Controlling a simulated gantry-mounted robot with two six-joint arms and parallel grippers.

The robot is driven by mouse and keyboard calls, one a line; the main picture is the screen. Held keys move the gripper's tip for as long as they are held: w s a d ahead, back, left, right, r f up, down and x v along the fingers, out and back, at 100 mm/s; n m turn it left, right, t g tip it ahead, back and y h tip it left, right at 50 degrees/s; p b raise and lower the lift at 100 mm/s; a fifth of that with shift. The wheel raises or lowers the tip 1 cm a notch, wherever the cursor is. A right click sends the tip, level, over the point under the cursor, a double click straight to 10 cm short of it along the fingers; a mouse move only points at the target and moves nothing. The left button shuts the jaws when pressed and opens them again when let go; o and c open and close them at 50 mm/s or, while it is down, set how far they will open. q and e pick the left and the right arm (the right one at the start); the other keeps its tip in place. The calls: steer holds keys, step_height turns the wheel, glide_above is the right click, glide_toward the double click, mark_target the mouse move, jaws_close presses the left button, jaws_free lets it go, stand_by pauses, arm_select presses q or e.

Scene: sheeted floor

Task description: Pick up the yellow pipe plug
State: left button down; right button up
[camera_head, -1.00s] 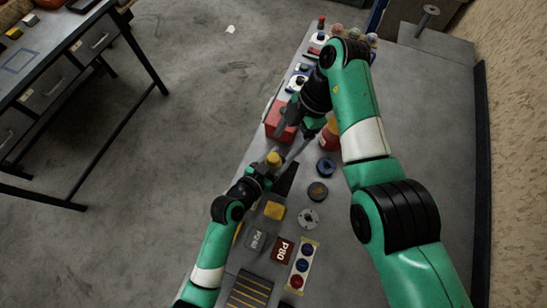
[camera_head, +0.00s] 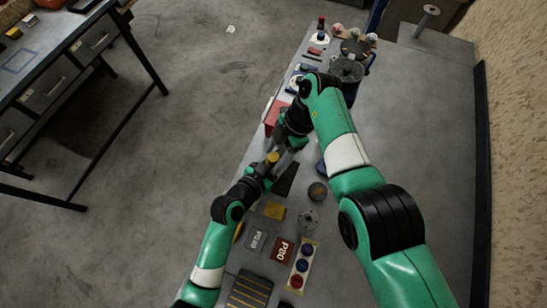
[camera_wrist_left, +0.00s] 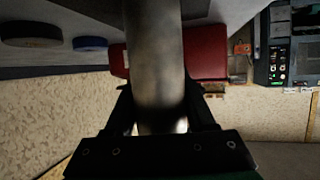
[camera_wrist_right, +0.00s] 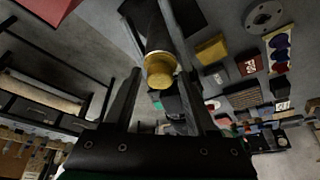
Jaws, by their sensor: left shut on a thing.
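The yellow pipe plug (camera_head: 272,157) sits on the end of a grey pipe. In the right wrist view the plug (camera_wrist_right: 160,72) faces the camera, with the dark pipe (camera_wrist_right: 156,30) behind it. My left gripper (camera_head: 264,168) is shut on the pipe, which stands large between its fingers in the left wrist view (camera_wrist_left: 155,75). My right gripper (camera_head: 281,154) is beside the plug. In its wrist view its fingers (camera_wrist_right: 150,45) stand apart on either side of the plug and pipe. Whether they touch the plug I cannot tell.
The grey bench holds a red box (camera_head: 273,116), a yellow block (camera_head: 274,210), a brown P80 block (camera_head: 282,249) and a strip with coloured buttons (camera_head: 303,266). A dark round container (camera_head: 347,74) stands farther back.

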mark_target(276, 155)
arm_select(q)
steer(key=shift+f, duration=0.1)
arm_select(e)
jaws_close()
arm_select(q)
steer(key=shift+c, duration=0.8)
jaws_free()
arm_select(e)
step_height(276, 155, up, 10)
arm_select(q)
steer(key=v, duration=1.2)
